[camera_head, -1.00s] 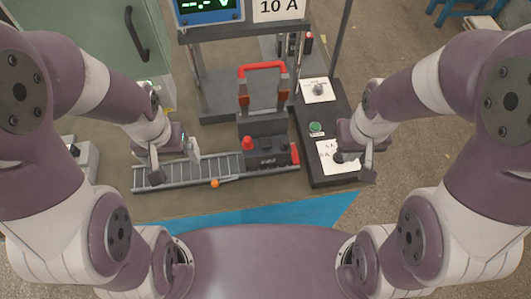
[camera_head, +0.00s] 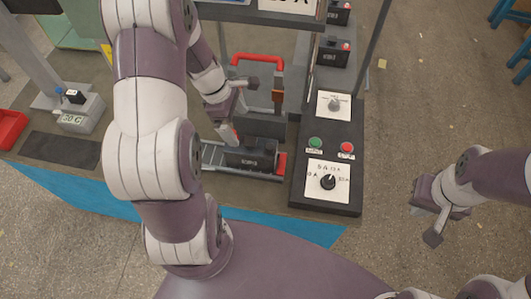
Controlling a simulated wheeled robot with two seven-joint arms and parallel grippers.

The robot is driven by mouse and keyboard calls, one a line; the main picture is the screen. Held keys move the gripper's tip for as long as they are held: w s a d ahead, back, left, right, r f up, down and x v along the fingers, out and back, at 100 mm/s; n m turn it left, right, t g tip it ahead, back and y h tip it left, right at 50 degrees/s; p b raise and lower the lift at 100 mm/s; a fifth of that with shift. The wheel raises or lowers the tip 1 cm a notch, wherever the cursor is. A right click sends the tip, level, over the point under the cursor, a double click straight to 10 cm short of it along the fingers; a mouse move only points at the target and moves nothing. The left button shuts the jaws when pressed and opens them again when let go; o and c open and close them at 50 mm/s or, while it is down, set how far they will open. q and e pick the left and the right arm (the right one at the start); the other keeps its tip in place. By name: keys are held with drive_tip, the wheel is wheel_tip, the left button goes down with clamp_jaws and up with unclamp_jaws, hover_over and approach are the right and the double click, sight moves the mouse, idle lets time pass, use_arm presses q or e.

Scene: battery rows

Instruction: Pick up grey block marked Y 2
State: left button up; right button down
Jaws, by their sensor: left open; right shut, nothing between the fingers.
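No block with a readable Y 2 mark shows. A grey block-like device (camera_head: 84,118) with a white label that seems to read 50 C stands on the bench at the left. My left gripper (camera_head: 240,108) is open beside the red-handled frame, over the left end of a black battery (camera_head: 253,154) on the roller track (camera_head: 213,156). I cannot tell whether it touches the battery. My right gripper (camera_head: 430,224) is shut and empty, over the floor right of the bench.
A black control panel (camera_head: 298,190) with knobs and buttons stands right of the track. The red handle (camera_head: 258,58) is behind the battery. More batteries (camera_head: 331,52) stand at the back. A red tray (camera_head: 8,128) is at far left.

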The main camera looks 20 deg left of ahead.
sight(250, 142)
use_arm(q)
drive_tip(key=f, duration=0.2)
drive_tip(key=shift+s+a+f, duration=0.1)
drive_tip(key=shift+s+f, duration=0.1)
drive_tip(key=shift+f, duration=0.1)
drive_tip(key=x, duration=0.3)
drive_tip(key=b+x, duration=0.1)
drive_tip(key=x, duration=0.3)
drive_tip(key=w+d+x, duration=0.1)
drive_tip(key=x, duration=0.2)
drive_tip(key=shift+r, duration=0.15)
clamp_jaws()
